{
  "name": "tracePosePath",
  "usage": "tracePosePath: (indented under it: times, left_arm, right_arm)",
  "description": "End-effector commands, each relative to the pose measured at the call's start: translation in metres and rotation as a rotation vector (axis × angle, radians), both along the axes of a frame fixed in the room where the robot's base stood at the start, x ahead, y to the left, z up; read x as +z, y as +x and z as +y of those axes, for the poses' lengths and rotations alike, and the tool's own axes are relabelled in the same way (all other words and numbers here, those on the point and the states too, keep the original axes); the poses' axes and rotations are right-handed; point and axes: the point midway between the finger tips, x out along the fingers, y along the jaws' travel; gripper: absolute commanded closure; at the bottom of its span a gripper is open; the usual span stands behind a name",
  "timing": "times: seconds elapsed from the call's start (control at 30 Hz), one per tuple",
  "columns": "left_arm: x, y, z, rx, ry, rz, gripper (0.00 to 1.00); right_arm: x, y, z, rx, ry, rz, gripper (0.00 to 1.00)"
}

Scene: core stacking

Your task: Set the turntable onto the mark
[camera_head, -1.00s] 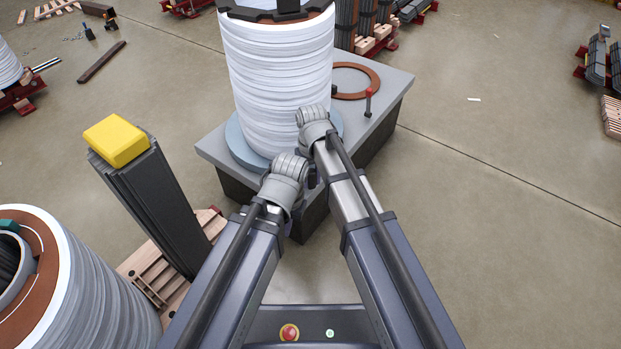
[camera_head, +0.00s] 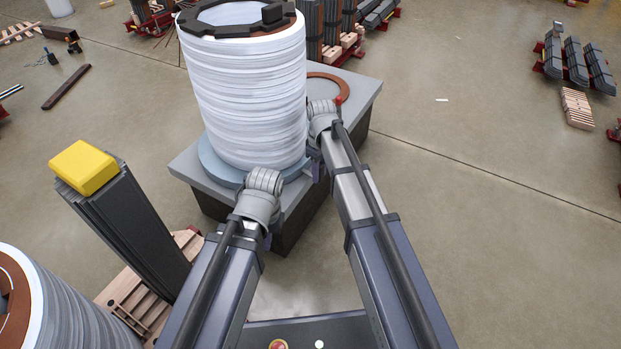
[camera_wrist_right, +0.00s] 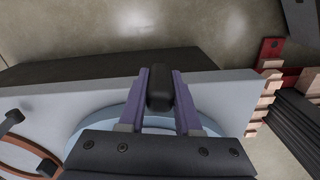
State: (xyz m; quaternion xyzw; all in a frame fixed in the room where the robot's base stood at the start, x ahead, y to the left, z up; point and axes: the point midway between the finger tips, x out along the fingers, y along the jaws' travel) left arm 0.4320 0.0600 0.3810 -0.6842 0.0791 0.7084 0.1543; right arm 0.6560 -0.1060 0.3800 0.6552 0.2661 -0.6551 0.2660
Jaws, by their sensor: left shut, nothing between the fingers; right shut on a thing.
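The turntable (camera_head: 225,172) is a pale blue disc low on the grey pedestal, carrying a tall white wound stack (camera_head: 248,105). Its blue rim (camera_wrist_right: 130,119) also shows in the right wrist view. My right gripper (camera_wrist_right: 162,98) is shut on a dark rounded handle (camera_wrist_right: 159,86), with a purple finger on each side, close to the turntable's edge. How the handle joins the turntable is hidden. My left gripper (camera_head: 264,188) is shut and empty at the near side of the turntable; its fingers are mostly hidden behind the wrist. I cannot make out the mark.
The grey pedestal (camera_head: 352,98) has a brown ring (camera_head: 343,84) and a red-knobbed lever (camera_head: 338,101) on its right part. A dark column with a yellow block (camera_head: 84,167) stands at the left, near another wound stack (camera_head: 75,310).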

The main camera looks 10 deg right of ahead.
Motion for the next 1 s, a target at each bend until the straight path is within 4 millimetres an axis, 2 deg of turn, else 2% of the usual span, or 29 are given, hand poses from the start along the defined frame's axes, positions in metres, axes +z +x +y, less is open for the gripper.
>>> tracePosePath:
  times: [0.1, 0.4, 1.0]
  left_arm:
    - [0.000, 0.000, 0.000, 0.000, 0.000, 0.000, 1.00]
    - [0.000, 0.000, 0.000, 0.000, 0.000, 0.000, 1.00]
    - [0.000, 0.000, 0.000, 0.000, 0.000, 0.000, 1.00]
  right_arm:
    - [0.000, 0.012, -0.010, 0.045, -0.001, 0.001, 1.00]
    - [0.000, 0.029, -0.025, 0.047, -0.001, -0.001, 1.00]
    - [0.000, 0.036, -0.031, 0.045, 0.000, -0.001, 1.00]
